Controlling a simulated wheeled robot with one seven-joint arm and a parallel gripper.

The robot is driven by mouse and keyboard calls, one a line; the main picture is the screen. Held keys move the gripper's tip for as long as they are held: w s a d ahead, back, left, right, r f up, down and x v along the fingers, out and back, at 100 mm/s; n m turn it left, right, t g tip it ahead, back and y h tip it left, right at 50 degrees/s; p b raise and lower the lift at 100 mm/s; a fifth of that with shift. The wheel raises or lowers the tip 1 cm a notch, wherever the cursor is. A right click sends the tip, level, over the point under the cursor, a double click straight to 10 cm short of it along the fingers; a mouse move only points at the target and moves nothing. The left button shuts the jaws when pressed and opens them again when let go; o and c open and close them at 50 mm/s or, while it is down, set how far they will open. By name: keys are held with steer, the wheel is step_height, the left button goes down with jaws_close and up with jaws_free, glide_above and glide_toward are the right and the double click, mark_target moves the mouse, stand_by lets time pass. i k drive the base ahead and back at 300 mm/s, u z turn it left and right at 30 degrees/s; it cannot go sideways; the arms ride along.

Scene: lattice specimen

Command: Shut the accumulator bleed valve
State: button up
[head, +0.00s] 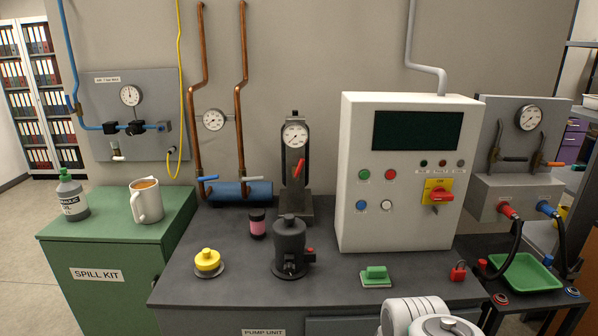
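A dark upright unit (293,200) with a round gauge (295,135) stands at the back of the pump unit bench, centre of the head view. A red lever (299,170) sits on its front, tilted slightly off vertical. The unit has no readable label, so I cannot tell for sure that it is the accumulator or that this lever is its bleed valve. Left of it, a blue horizontal cylinder (240,191) lies under two copper pipes. My gripper is not in view.
On the bench stand a dark pump-like body (289,248), a yellow knob (207,261), a pink jar (257,223), a green block (375,274), a red padlock (458,270) and a white control cabinet (400,220). A mug (147,204) stands on the green cabinet. White parts of my arm show at bottom right.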

mark_target(297, 174)
steer(key=k, duration=0.5)
steer(key=u, duration=0.55)
steer(key=i, duration=1.4)
steer(key=u, duration=0.6)
